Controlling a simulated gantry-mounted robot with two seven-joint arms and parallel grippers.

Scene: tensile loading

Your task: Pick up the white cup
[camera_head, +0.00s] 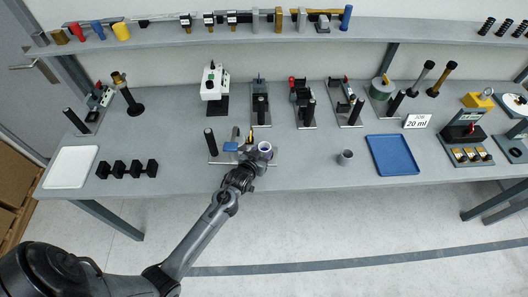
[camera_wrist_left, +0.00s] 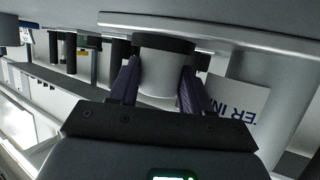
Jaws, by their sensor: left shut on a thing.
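The white cup (camera_head: 265,147) is at the front edge area of the bench, left of the middle, at the end of my left arm. My left gripper (camera_head: 257,153) is shut on it. In the left wrist view, the white cup (camera_wrist_left: 163,68) sits between the two dark purple fingers of the left gripper (camera_wrist_left: 157,90), one on each side. A dark band shows at its upper end in that view, close to a grey surface. I cannot tell whether the cup is clear of its support. My right gripper is not in view.
A grey cup (camera_head: 346,157) and a blue tray (camera_head: 407,154) are to the right. A black post (camera_head: 210,141) stands just left of the gripper. Black dumbbell-like blocks (camera_head: 127,169) and a white board (camera_head: 71,167) are further left. Several fixtures line the back.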

